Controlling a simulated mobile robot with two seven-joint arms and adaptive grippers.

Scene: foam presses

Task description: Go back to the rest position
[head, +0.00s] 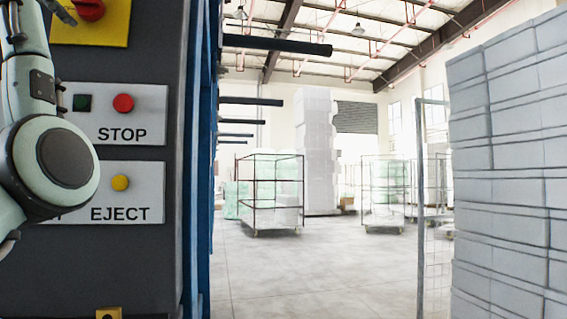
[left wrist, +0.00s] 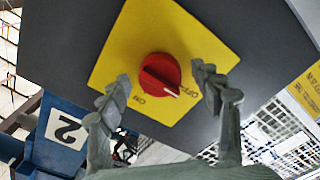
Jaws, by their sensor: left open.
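My left arm comes in at the left edge of the head view, in front of the dark press panel (head: 150,60). Its gripper is outside that view. In the left wrist view my left gripper (left wrist: 160,98) is open and empty, its two fingers apart on either side of a red rotary switch (left wrist: 158,72) on a yellow plate (left wrist: 190,35). I cannot tell whether a finger touches the plate. The switch's lower part also shows at the top of the head view (head: 90,8). My right gripper is in neither view.
The panel carries a red STOP button (head: 123,103), a dark green button (head: 82,103) and a yellow EJECT button (head: 120,183). Dark bars (head: 275,46) stick out from the blue press frame. Stacked grey blocks (head: 510,150) stand at right. The floor (head: 310,275) between is clear, with wire carts (head: 270,190) behind.

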